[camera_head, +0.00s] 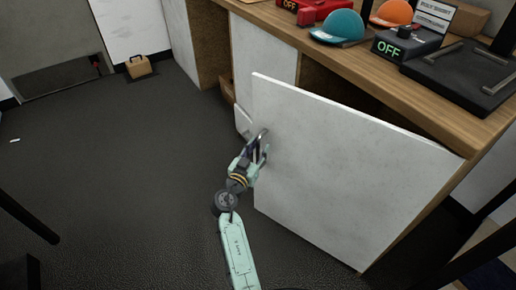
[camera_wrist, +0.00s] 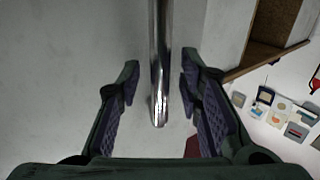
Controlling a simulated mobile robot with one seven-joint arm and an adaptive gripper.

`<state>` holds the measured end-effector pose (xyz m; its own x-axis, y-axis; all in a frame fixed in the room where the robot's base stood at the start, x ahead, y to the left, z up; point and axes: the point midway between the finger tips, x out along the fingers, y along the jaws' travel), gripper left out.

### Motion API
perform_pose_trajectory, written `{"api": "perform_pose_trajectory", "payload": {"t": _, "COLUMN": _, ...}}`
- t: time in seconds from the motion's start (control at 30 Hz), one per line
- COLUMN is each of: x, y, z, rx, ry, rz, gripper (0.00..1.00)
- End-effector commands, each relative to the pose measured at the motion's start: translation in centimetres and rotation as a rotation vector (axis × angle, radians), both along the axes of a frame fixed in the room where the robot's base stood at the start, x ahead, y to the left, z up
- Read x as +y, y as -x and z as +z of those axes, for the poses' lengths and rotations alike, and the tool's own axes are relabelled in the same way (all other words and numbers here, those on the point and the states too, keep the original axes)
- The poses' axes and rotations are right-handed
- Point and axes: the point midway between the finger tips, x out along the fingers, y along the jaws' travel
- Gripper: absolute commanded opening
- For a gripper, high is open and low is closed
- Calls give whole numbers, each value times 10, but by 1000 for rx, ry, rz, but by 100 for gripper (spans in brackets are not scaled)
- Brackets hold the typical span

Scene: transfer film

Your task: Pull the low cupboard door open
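The low cupboard door (camera_head: 340,175) is a white panel in the head view. It stands ajar, its left edge swung out from the cupboard and its right edge near the cupboard's right end. A shiny metal bar handle (camera_wrist: 158,40) is near the door's left edge. My gripper (camera_head: 260,147) is at that handle. In the wrist view the two fingers of my gripper (camera_wrist: 159,80) stand on either side of the bar, with gaps visible on both sides, so it looks open around the handle. The handle is partly hidden by the fingers in the head view.
The wooden worktop (camera_head: 300,38) above holds a teal cap (camera_head: 338,27), an orange cap (camera_head: 391,12), a box reading OFF (camera_head: 400,45) and a black tray (camera_head: 455,85). A small tan case (camera_head: 138,66) stands by the far wall. The dark floor (camera_head: 110,170) at left is mostly clear.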

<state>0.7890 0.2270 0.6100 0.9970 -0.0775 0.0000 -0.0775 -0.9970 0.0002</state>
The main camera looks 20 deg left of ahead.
Motion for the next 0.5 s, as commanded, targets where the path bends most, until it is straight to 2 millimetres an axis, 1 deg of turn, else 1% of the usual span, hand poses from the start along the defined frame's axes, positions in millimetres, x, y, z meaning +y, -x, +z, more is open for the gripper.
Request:
{"api": "perform_pose_trajectory", "payload": {"t": 0.07, "x": 0, "y": 0, "z": 0, "rx": 0, "ry": 0, "rz": 0, "gripper": 32}}
{"api": "perform_pose_trajectory", "payload": {"t": 0.5, "x": 0, "y": 0, "z": 0, "rx": 0, "ry": 0, "rz": 0, "gripper": 3}}
